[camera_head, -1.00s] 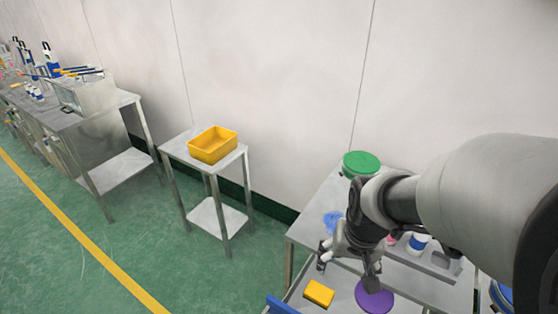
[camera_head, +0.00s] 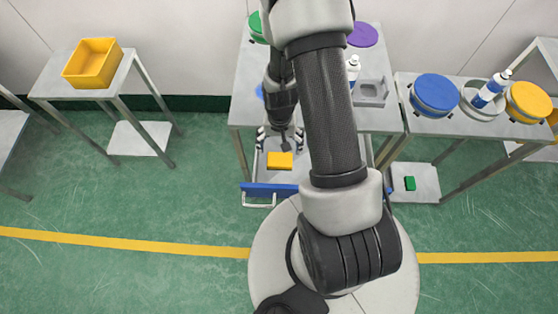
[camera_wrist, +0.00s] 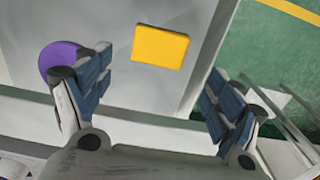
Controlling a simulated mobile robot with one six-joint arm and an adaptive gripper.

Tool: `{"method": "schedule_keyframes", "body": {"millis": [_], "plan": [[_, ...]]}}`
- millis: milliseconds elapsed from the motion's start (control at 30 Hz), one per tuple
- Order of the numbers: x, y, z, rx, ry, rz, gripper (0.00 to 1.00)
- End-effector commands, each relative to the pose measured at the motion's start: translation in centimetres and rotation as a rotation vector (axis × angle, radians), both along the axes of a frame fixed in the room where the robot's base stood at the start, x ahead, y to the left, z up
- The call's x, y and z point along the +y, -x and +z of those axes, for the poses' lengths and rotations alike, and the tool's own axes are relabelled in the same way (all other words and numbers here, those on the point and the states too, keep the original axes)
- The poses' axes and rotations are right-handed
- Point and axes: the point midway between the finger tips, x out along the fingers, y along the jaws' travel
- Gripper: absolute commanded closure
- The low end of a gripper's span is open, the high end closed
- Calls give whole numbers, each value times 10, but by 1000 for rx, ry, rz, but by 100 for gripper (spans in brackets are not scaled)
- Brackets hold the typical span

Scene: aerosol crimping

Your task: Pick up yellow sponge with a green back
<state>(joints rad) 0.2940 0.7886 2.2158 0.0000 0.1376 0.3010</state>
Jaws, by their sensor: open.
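The sponge (camera_head: 280,160) shows as a yellow block lying in an open metal drawer with a blue front (camera_head: 268,190). It also shows in the wrist view (camera_wrist: 160,47), yellow side up; its green back is hidden. My gripper (camera_head: 281,137) is just behind the sponge in the head view. In the wrist view my gripper (camera_wrist: 157,80) is open and empty, its blue-padded fingers wide apart. The sponge lies beyond the fingertips, roughly between them, and neither finger appears to touch it.
A purple disc (camera_wrist: 60,62) lies left of the sponge, partly behind my left finger. The metal table (camera_head: 240,105) above the drawer holds a grey fixture (camera_head: 370,92) and a white bottle (camera_head: 353,68). A yellow bin (camera_head: 92,65) stands on a side table at left.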

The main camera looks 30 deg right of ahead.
Motion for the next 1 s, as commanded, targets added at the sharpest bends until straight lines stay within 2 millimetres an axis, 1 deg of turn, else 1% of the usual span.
{"method": "schedule_keyframes", "body": {"millis": [33, 100, 200, 300, 467, 567, 700, 800, 867, 1000], "plan": [[0, 1, -15, 3, -1, 0, 15], [0, 1, -29, 3, -1, 1, 15], [0, 0, -43, 2, -1, 1, 15], [0, 0, -51, 0, 0, 1, 15], [0, -1, -57, -1, 1, 1, 15], [-1, -1, -68, 0, 0, 0, 15], [-3, -2, -91, 2, -1, 0, 15], [-3, -2, -103, 0, -1, 1, 15], [-3, -3, -106, -1, -1, 0, 15], [-3, -3, -105, -1, 0, 0, 15]]}}
